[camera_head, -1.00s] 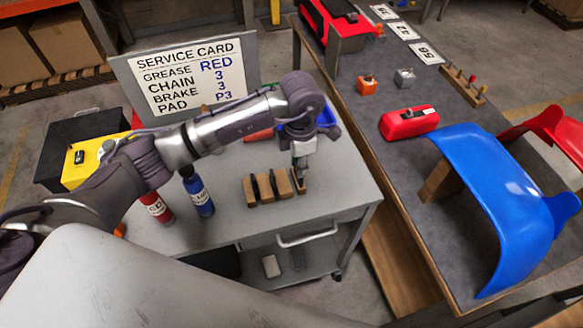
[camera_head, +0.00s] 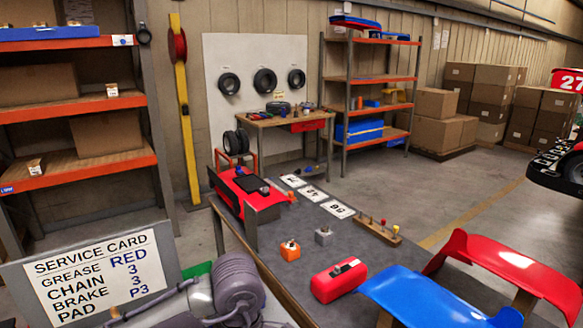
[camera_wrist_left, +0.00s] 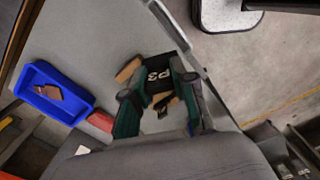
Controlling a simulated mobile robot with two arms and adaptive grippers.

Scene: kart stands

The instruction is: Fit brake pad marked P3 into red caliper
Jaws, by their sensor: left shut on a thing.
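A black brake pad marked P3 (camera_wrist_left: 158,76) is between the fingers of my left gripper (camera_wrist_left: 160,70) in the left wrist view. The gripper is shut on it. Wooden pieces of the pad rack (camera_wrist_left: 129,69) show close around the pad; I cannot tell whether the pad is clear of it. In the head view a red block with a dark recess (camera_head: 339,279), which looks like the red caliper, lies on the long grey table (camera_head: 400,255). My left arm shows at the bottom, its gripper out of that view. My right gripper is not in view.
The service card (camera_head: 100,275) reads PAD P3. An orange block (camera_head: 290,251), a grey block (camera_head: 323,236) and a blue curved panel (camera_head: 430,298) are near the red block. A blue tray (camera_wrist_left: 37,78) is on the cart in the wrist view.

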